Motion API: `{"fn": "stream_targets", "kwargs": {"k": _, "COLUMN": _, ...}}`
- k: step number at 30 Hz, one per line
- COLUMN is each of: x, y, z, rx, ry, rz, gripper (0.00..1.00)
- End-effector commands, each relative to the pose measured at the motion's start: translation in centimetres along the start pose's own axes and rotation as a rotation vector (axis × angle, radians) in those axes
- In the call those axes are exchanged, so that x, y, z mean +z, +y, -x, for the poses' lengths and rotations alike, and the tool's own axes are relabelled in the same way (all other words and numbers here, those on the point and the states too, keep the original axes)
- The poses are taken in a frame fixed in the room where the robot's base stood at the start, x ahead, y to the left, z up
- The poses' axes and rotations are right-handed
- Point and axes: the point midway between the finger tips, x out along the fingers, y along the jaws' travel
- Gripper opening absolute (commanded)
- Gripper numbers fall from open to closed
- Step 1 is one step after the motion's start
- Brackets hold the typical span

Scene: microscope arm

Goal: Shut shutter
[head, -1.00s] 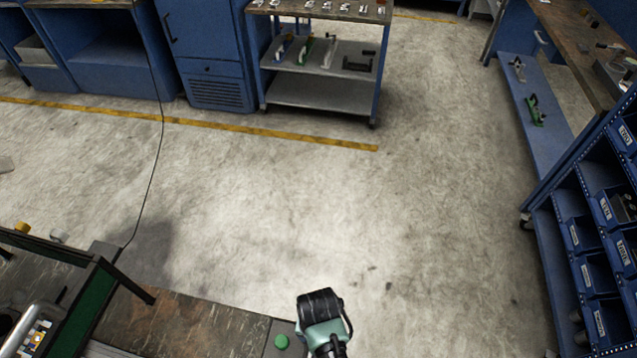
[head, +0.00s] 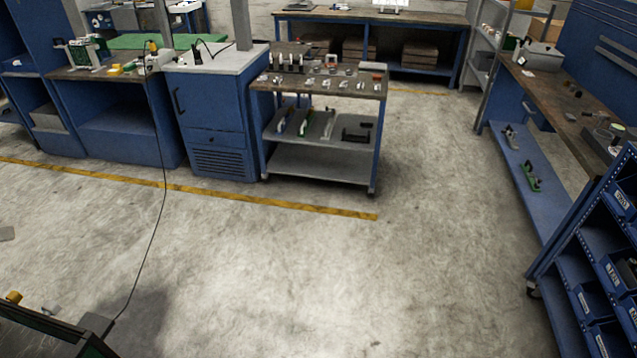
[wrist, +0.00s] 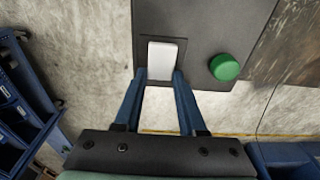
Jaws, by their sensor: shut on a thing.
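In the wrist view, my gripper (wrist: 160,78) has its two blue fingers on either side of a white rectangular piece (wrist: 162,58). It is shut on this piece. The piece sits in a dark recess of a dark grey panel (wrist: 205,25). A round green button (wrist: 224,67) is on the same panel, to the right. I cannot tell from the frames whether the white piece is the shutter itself or a part of it. My gripper does not show in the head view now.
In the head view, a blue cart (head: 320,174) with small parts stands across the floor. A blue bin rack (head: 600,270) stands at the right. A black cable (head: 160,190) hangs at the left. The middle floor (head: 420,260) is clear.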

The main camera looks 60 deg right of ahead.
Motion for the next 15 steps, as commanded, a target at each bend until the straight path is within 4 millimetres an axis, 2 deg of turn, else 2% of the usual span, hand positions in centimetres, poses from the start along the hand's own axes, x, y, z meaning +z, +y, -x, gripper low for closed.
{"fn": "stream_targets", "kwargs": {"k": 1, "x": 0.54, "y": 0.04, "z": 0.13, "rx": 0.001, "ry": 0.04, "rz": 0.005, "gripper": 0.0}}
{"fn": "stream_targets", "kwargs": {"k": 7, "x": 0.92, "y": 0.11, "z": 0.05, "rx": 0.002, "ry": 0.216, "rz": 0.003, "gripper": 0.0}}
{"fn": "stream_targets", "kwargs": {"k": 15, "x": 0.87, "y": 0.1, "z": 0.4, "rx": 0.0, "ry": 0.286, "rz": 0.001, "gripper": 0.0}}
